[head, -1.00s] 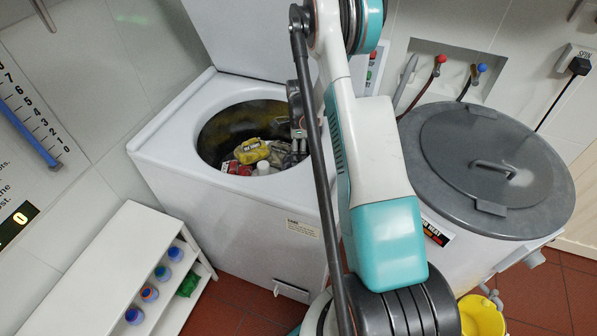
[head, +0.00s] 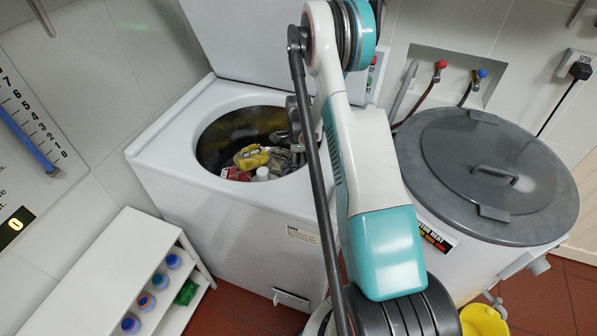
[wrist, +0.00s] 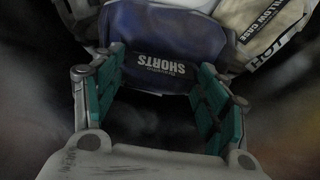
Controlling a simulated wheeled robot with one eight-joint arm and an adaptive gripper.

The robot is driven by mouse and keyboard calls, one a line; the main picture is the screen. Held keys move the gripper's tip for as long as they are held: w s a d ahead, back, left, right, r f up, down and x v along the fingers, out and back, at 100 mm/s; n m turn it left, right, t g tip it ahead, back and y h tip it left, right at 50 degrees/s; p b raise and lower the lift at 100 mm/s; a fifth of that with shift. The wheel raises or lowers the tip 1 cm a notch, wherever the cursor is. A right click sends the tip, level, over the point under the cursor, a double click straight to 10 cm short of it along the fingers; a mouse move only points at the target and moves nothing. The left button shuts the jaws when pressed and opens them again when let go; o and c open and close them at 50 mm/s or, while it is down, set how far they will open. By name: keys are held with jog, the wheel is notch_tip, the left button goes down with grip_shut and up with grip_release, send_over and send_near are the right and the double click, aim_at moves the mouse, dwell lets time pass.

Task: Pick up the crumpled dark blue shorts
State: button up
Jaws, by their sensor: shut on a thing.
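The dark blue shorts (wrist: 165,38) lie crumpled in the wrist view, with a "SHORTS" label facing the camera. My gripper (wrist: 163,85) has its green-padded fingers on either side of the lower part of the shorts and is shut on them. In the head view my gripper (head: 295,142) is inside the washing tub, mostly hidden by my arm. I cannot pick out the shorts in the head view.
The tub (head: 212,150) holds a yellow bundle (head: 251,158), a red item (head: 236,174) and grey cloth. A cream pillowcase (wrist: 265,22) lies against the shorts at the right in the wrist view. A lidded grey-topped drum (head: 480,150) stands right of the washer.

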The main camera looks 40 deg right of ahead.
jog(key=shift+w+a+r+p, duration=0.1)
jog(key=shift+w+r+p, duration=0.1)
jog(key=shift+r+p, duration=0.35)
notch_tip(320, 180, up, 11)
jog(key=p, duration=0.3)
jog(key=w+a+p, duration=0.1)
jog(key=w+a, duration=0.4)
jog(key=w, duration=0.3)
jog(key=w+a+p, duration=0.2)
jog(key=w+a, duration=0.3)
jog(key=w, duration=0.4)
notch_tip(320, 180, up, 18)
jog(key=p, duration=1.8)
jog(key=shift+s+f, duration=0.1)
